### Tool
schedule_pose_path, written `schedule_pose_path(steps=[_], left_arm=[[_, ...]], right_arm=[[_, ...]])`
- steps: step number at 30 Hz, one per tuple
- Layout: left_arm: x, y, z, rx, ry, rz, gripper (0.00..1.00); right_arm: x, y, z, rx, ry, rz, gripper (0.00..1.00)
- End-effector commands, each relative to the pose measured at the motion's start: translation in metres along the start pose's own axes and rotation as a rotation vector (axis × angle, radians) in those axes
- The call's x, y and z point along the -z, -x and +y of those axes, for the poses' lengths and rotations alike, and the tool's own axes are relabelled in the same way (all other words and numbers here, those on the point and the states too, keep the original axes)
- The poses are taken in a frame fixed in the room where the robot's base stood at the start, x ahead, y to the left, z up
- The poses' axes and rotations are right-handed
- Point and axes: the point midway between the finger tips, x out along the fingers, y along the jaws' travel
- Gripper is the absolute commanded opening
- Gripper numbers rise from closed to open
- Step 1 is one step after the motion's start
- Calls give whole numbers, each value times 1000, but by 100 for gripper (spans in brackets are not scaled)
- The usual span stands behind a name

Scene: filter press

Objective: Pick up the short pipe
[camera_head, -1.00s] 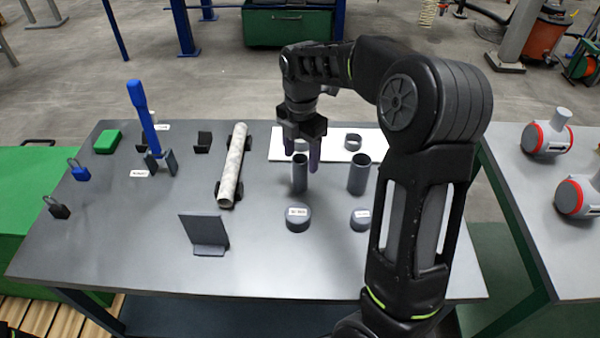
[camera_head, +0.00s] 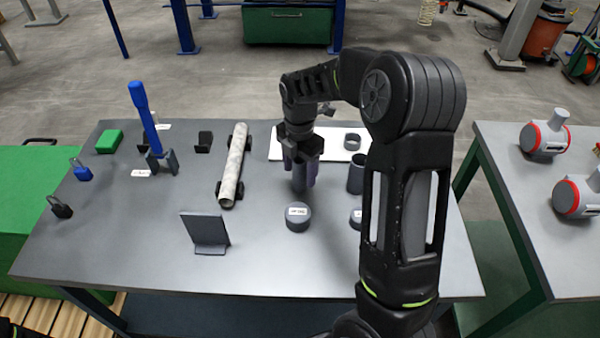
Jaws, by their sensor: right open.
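A short dark grey pipe (camera_head: 299,180) stands upright on the dark table, right of the middle. My right gripper (camera_head: 300,170) points down over it, with one finger on each side of the pipe and the jaws open. The pipe's top is hidden by the gripper; I cannot tell whether the fingers touch it. A second short upright pipe (camera_head: 356,176) stands to the right, partly behind my right arm. My left gripper is not in view.
Two labelled round caps, one (camera_head: 298,216) in front of the gripped-over pipe, stand near the pipes. A white board (camera_head: 277,150) with rings lies behind. A long pale tube (camera_head: 234,165) and a dark angled plate (camera_head: 206,232) are to the left.

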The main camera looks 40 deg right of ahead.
Motion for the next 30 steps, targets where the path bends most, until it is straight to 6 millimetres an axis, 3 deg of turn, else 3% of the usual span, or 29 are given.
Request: schedule_pose_path(steps=[4, 25, 30], left_arm=[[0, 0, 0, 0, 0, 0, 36], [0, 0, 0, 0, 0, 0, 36], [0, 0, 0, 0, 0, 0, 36]], right_arm=[[0, 0, 0, 0, 0, 0, 59], [0, 0, 0, 0, 0, 0, 2], [0, 0, 0, 0, 0, 0, 0]])
